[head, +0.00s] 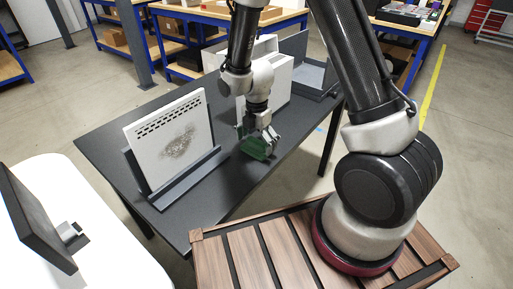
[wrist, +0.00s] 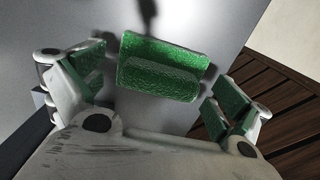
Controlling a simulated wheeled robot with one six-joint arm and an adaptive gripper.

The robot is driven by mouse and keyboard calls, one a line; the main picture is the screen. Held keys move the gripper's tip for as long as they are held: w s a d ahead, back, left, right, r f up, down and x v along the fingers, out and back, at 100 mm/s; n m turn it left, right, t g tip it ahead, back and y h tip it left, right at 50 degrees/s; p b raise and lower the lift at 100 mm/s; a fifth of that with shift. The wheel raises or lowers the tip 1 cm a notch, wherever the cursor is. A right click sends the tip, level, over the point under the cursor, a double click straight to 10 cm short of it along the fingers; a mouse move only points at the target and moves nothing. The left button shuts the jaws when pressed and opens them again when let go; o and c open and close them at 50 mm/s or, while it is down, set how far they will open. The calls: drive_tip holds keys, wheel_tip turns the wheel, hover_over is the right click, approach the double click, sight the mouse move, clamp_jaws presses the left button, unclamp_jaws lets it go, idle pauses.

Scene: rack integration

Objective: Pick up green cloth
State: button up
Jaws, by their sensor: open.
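The green cloth (wrist: 163,68) is a small folded textured piece with a ridge along it. It lies on the dark table and shows in the wrist view between and beyond my fingers. My gripper (wrist: 160,100) is open, with green pads on both fingers, one on each side of the cloth with a gap. In the head view my gripper (head: 262,143) points down close above the table. Green shows there below it, and I cannot tell cloth from finger pads.
On the dark table (head: 110,155), a white perforated panel (head: 172,140) stands in a grey holder to the left of my gripper. White box-like units (head: 275,78) and a grey holder (head: 318,75) stand behind it. A slatted wooden platform (head: 255,255) is in front.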

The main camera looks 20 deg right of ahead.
drive_tip(key=shift+f, duration=0.65)
drive_tip(key=c, duration=0.9)
drive_tip(key=shift+o, duration=0.2)
